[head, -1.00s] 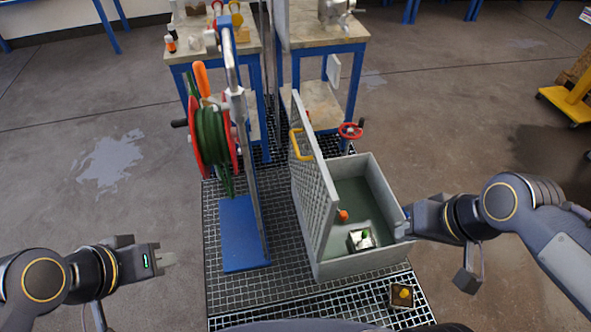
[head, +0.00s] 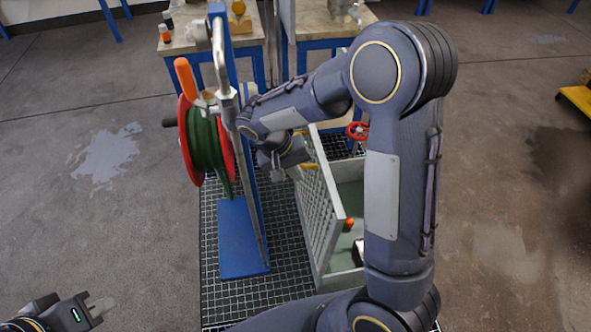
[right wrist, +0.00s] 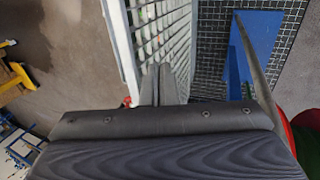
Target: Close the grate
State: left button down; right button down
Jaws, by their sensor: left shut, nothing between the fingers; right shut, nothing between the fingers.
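The grey mesh grate (head: 322,215) stands open, close to upright, along the left side of the grey bin (head: 350,190). Its yellow handle (head: 309,166) is partly hidden by my right gripper. My right gripper (head: 278,174) is shut and empty, on the grate's left side near its upper far part, between the grate and the hose reel stand. In the right wrist view its fingers (right wrist: 161,78) lie beside the grate's bars (right wrist: 163,30); I cannot tell whether they touch. My left gripper (head: 101,306) is shut and empty at the lower left, away from everything.
The hose reel (head: 208,145) on its blue stand (head: 238,235) stands close left of my right gripper. An orange item (head: 348,223) lies in the bin. A red valve wheel (head: 357,131) is behind the bin. My right arm hides the bin's right part.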

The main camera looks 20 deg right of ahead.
send_near(326, 195)
notch_tip(326, 195, down, 4)
jog(key=a, duration=0.2)
jog(key=shift+s+d+r, duration=0.1)
jog(key=shift+s+d, duration=0.05)
jog(key=shift+d, duration=0.7)
jog(key=shift+s+d+r, duration=0.1)
jog(key=shift+s+d, duration=0.1)
jog(key=shift+d, duration=0.6)
